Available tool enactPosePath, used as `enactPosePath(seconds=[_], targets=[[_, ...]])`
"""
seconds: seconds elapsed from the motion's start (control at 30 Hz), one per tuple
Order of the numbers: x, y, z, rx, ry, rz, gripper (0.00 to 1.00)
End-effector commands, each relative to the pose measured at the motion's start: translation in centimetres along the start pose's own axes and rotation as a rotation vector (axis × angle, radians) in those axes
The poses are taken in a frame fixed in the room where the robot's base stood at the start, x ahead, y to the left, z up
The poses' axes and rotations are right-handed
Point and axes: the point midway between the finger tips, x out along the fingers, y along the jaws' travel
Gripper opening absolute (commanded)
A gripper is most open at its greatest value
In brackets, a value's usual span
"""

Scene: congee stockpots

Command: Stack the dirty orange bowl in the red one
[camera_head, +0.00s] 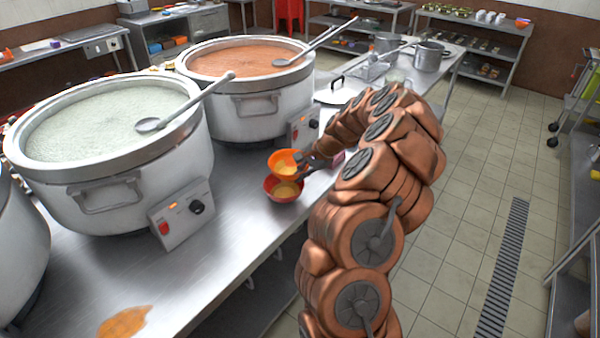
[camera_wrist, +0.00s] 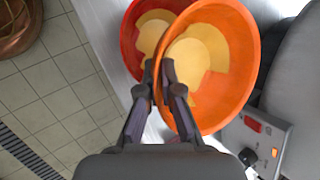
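The orange bowl (camera_wrist: 246,75), with a yellowish residue inside, is held by its rim between the fingers of my gripper (camera_wrist: 161,72). In the head view the orange bowl (camera_head: 278,155) is just above and behind the red bowl (camera_head: 271,193), partly overlapping it. The red bowl (camera_wrist: 130,35) also has yellowish residue inside and is partly hidden by the orange bowl in the wrist view. It stands on the steel counter near its front edge. My gripper (camera_head: 302,168) comes in from the right.
Large stockpots stand close behind: one with pale congee (camera_head: 95,180) and one with orange-brown contents (camera_head: 245,105). A control box (camera_head: 182,215) juts from the nearer pot. An orange spill (camera_head: 124,322) lies on the counter. A lid (camera_head: 340,94) lies farther right.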

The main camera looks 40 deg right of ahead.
Motion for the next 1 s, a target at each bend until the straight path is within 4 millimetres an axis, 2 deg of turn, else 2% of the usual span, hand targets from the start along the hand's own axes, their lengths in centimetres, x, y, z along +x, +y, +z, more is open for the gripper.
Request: enactPosePath(seconds=[0.77,1.0], targets=[[0.9,0.5,-0.4,0.0,0.0,-0.002,0.0],[0.9,0.5,-0.4,0.0,0.001,-0.002,0.26]])
